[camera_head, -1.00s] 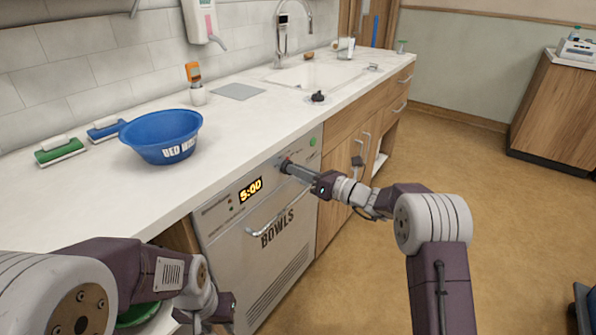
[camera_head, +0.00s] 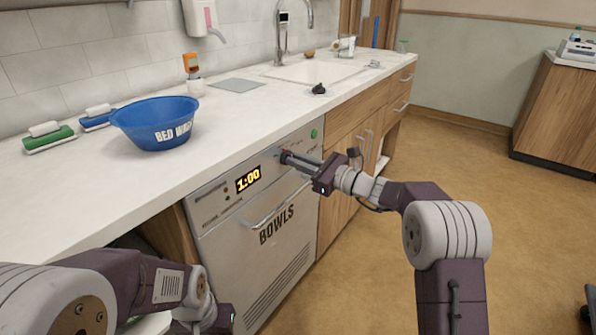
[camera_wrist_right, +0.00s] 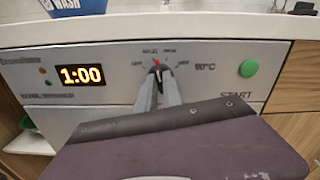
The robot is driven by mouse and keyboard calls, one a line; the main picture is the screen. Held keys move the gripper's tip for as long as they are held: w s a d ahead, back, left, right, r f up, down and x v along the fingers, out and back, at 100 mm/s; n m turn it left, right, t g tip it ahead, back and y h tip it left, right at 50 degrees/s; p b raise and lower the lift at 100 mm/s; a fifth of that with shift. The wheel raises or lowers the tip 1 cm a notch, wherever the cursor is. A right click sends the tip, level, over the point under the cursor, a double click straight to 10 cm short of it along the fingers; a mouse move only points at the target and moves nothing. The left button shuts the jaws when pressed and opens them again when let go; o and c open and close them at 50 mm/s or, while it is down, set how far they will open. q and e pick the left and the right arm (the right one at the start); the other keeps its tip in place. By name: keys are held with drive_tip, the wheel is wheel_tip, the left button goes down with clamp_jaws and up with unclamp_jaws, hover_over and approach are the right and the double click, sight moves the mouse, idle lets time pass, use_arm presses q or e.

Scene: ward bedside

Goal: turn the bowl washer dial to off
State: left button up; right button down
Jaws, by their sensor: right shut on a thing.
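The bowl washer (camera_head: 262,225) is under the counter, its front marked BOWLS. Its display (camera_head: 248,180) reads 1:00, and the display also shows in the right wrist view (camera_wrist_right: 81,76). My right gripper (camera_head: 286,157) is at the washer's panel, shut on the dial (camera_wrist_right: 157,66). In the right wrist view the fingers cover most of the dial; a red mark shows at its top, pointing about upward among small printed labels. The labels are too blurred to read surely. My left gripper (camera_head: 215,318) is low at the left, near the washer's lower front; its fingers are not clear.
A green button (camera_wrist_right: 248,68) marked START is right of the dial. The washer's bar handle (camera_head: 275,207) runs below the panel. On the counter (camera_head: 240,115) are a blue bowl (camera_head: 155,125), two brushes and a dark small object (camera_head: 318,89). Open floor lies to the right.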

drive_tip(key=shift+s+f+n+b, duration=0.1)
drive_tip(key=shift+n+b, duration=2.3)
drive_tip(key=shift+b, duration=0.25)
drive_tip(key=shift+f+n+b, duration=0.1)
drive_tip(key=shift+n+b, duration=2.3)
drive_tip(key=shift+b, duration=0.2)
drive_tip(key=c, duration=1.5)
unclamp_jaws()
drive_tip(key=shift+r, duration=0.1)
drive_tip(key=p+v, duration=0.2)
drive_tip(key=v, duration=0.7)
